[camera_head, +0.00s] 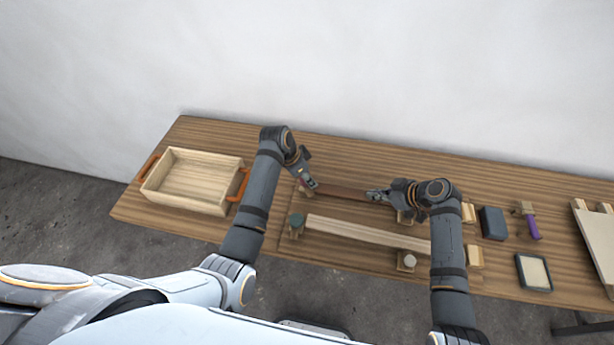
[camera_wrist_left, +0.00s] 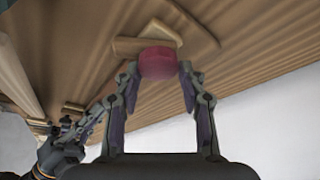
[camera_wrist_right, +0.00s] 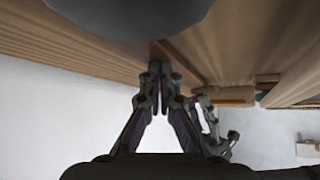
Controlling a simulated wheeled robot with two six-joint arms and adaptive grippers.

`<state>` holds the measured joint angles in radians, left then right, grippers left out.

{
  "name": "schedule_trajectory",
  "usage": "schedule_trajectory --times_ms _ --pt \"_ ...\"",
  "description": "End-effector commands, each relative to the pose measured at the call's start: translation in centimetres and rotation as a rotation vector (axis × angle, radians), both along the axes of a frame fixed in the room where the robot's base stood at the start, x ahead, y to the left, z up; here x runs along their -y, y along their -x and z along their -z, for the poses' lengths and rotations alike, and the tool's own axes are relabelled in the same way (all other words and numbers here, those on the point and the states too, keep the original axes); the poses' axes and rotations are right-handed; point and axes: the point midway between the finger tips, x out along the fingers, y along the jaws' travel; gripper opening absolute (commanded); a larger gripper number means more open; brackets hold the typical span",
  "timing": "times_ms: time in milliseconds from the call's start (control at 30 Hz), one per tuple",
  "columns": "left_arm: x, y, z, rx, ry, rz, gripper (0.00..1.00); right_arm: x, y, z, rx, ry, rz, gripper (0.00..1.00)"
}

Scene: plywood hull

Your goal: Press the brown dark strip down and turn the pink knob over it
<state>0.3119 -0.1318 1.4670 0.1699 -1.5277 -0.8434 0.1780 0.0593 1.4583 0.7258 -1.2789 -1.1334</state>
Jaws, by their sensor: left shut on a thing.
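The brown dark strip (camera_head: 345,192) lies along the middle of the table. The pink knob (camera_wrist_left: 158,63) is at its left end, on a light wooden piece (camera_wrist_left: 128,46). My left gripper (camera_head: 312,185) is shut on the pink knob, with a fingertip on each side of it in the left wrist view (camera_wrist_left: 158,72). My right gripper (camera_head: 373,196) is at the strip's right part. In the right wrist view its fingertips (camera_wrist_right: 160,68) are together and point at the strip; I cannot tell whether they touch it. The right arm hides the strip's far end.
A pale strip (camera_head: 365,232) lies in front, with a green knob (camera_head: 297,219) at its left and a white knob (camera_head: 409,260) near its right. A wooden tray (camera_head: 190,205) stands left. A dark block (camera_head: 492,223), a purple-handled tool (camera_head: 533,228) and a framed pad (camera_head: 534,272) lie right.

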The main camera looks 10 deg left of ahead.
Motion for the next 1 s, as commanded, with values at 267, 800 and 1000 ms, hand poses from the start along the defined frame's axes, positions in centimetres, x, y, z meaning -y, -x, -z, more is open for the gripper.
schedule_trajectory --times_ms 267,800,1000 --pt "-0.31 -0.62 -0.55 0.023 -0.003 -0.241 0.21 0.02 0.01 0.02 0.000 0.001 0.000 0.00" --pt "-0.13 -0.42 -0.32 0.016 0.004 -0.493 0.52 0.11 0.04 0.11 -0.001 0.004 0.001 0.00" --pt "-0.11 -0.05 -0.08 0.011 0.004 -0.558 0.59 0.11 0.04 0.11 -0.001 0.004 0.001 0.00"
